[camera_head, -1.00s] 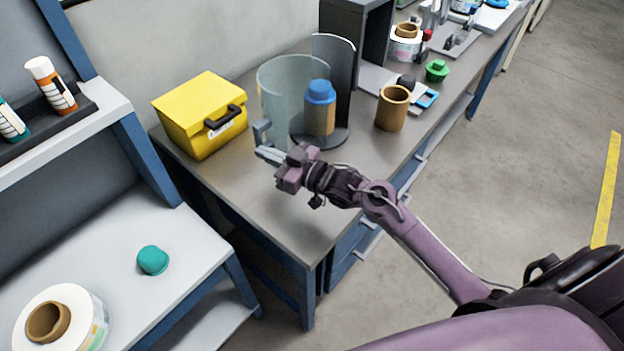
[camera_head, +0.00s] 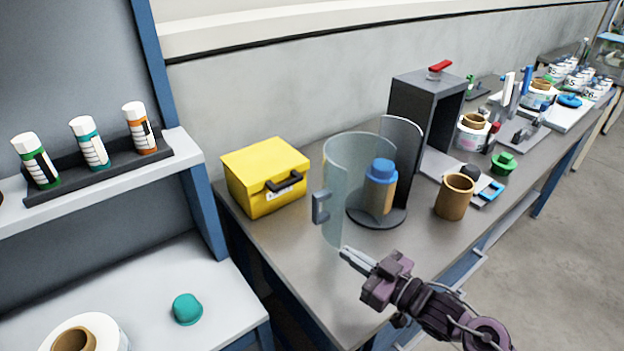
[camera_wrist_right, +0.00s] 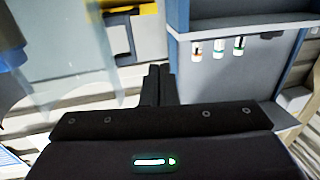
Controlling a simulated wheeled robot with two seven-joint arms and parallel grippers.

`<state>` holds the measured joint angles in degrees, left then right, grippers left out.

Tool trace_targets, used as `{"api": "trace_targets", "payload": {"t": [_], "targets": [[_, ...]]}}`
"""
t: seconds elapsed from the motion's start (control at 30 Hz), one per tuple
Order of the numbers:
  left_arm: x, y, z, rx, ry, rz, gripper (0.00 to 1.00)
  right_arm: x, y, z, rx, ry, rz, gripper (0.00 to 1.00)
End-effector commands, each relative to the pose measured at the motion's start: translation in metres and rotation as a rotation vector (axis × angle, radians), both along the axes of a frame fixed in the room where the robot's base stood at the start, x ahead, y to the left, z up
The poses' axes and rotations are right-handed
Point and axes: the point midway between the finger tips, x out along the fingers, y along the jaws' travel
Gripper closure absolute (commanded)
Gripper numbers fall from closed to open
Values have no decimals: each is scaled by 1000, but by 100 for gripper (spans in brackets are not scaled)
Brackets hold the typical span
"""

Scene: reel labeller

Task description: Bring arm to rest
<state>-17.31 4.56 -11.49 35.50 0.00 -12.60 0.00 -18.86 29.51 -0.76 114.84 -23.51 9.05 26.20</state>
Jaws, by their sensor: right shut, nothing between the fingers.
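My right gripper (camera_head: 348,256) is shut and empty over the near edge of the workbench (camera_head: 290,248), just in front of a clear curved guard. In the right wrist view my right gripper's fingers (camera_wrist_right: 159,72) are together with nothing between them. The clear guard (camera_head: 338,170) with a grey handle stands around a dark round base that carries a blue-capped brown cylinder (camera_head: 380,186). The guard also shows blurred at the left of the right wrist view (camera_wrist_right: 75,65). My left gripper is not in view.
A yellow box (camera_head: 262,180) stands left of the guard. A brown cup (camera_head: 455,197), a green knob (camera_head: 503,163) and a dark frame (camera_head: 425,105) stand to its right. A shelf at left holds several bottles (camera_head: 90,143). A teal cap (camera_head: 187,309) lies below. Open floor is at right.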

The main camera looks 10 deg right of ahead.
Motion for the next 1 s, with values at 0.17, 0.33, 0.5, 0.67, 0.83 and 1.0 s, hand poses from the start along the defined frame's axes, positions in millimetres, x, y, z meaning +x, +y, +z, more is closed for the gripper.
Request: {"api": "trace_targets", "payload": {"t": [0.17, 0.33, 0.5, 0.67, 0.83, 1.0], "targets": [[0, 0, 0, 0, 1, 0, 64, 1, 1, -4, -21, 22, -29, 100], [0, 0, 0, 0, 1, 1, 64, -2, -1, -24, -136, 150, -174, 100], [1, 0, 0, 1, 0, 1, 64, -26, -14, -50, -292, 391, -348, 100], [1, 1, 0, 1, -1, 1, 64, -66, -26, -69, -404, 643, -442, 100], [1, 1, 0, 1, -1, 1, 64, -105, -32, -77, -468, 844, -470, 100], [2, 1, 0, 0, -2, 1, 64, -141, -33, -79, -508, 1009, -466, 100]]}}
